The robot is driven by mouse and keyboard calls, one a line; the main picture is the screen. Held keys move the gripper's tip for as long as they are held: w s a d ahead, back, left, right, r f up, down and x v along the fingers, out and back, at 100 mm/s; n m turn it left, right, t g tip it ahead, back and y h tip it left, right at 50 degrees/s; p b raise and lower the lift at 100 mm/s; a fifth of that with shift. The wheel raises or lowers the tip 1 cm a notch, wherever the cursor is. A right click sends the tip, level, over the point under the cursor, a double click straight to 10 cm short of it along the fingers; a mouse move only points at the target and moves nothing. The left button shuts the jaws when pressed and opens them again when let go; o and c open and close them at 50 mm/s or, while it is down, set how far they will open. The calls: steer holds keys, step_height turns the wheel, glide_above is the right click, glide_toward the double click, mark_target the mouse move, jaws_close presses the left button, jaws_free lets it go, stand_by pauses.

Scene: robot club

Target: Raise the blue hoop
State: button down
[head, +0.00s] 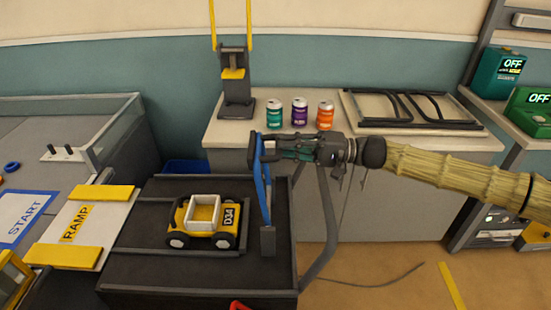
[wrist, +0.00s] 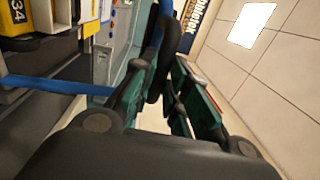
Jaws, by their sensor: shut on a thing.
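The blue hoop (head: 264,190) stands roughly upright at the right side of the dark platform (head: 190,285), rising from a grey block near the platform's front right. My gripper (head: 268,149) reaches in from the right and is shut on the hoop's upper part, at a dark grip piece. In the wrist view, a blue bar (wrist: 62,86) runs in from the left, and another blue length passes up between the green fingers (wrist: 150,85). The fingers hide part of what they hold.
A yellow cart marked D34 (head: 205,220) sits on the platform left of the hoop. A ramp (head: 80,225) lies farther left. Behind, a counter (head: 235,132) holds three cans (head: 299,112), a stand with yellow uprights (head: 236,85) and a black rack (head: 412,108).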

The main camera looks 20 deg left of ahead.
steer(key=w+d+f+y+b, duration=0.1)
steer(key=d+f+b, duration=0.1)
steer(key=d, duration=0.3)
steer(key=shift+w+d+f+g+y+b, duration=0.2)
steer(key=shift+w+f+g+y+b, duration=0.2)
steer(key=shift+b, duration=0.5)
steer(key=shift+f, duration=0.1)
steer(key=c, duration=1.4)
jaws_free()
steer(key=shift+w+d, duration=0.1)
